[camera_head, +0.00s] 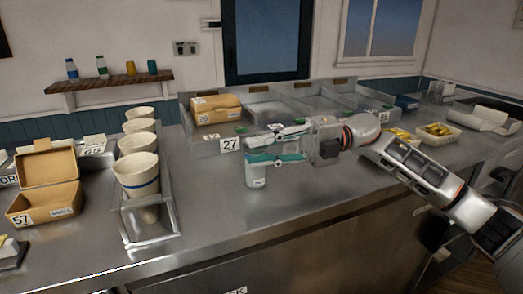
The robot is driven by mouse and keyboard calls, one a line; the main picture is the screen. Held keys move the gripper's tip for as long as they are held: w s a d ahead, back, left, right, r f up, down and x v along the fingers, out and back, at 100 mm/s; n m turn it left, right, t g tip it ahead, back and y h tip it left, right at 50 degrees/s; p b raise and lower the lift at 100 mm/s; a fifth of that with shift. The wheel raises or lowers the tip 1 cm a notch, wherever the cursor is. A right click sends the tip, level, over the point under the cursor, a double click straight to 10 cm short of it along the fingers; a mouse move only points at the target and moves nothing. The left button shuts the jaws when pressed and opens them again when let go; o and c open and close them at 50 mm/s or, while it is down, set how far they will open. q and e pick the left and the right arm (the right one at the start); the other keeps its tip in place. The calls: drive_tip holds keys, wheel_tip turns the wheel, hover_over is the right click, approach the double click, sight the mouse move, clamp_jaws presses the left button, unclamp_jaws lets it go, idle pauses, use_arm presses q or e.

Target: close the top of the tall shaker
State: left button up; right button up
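The shaker (256,177) is a small pale grey-green upright container with a label, standing on the steel counter (300,192) near the middle. My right gripper (261,147) reaches in from the right at the height of the shaker's top. Its two teal-tipped fingers are spread apart, and I see nothing held between them. The lower finger crosses the shaker's top edge in the picture, so the top is partly hidden. I cannot tell whether the finger touches it, or how the lid stands. My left gripper is not in view.
Stacked paper cups (137,172) stand in a metal rack (165,222) to the left, beside an open cardboard box (45,205). Behind the gripper are steel bins (340,97) and a brown box (216,108). The counter in front of the shaker is clear.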

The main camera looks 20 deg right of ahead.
drive_tip(key=shift+d, duration=0.2)
drive_tip(key=d, duration=1.1)
drive_tip(key=shift+d, duration=0.3)
drive_tip(key=shift+s, duration=0.1)
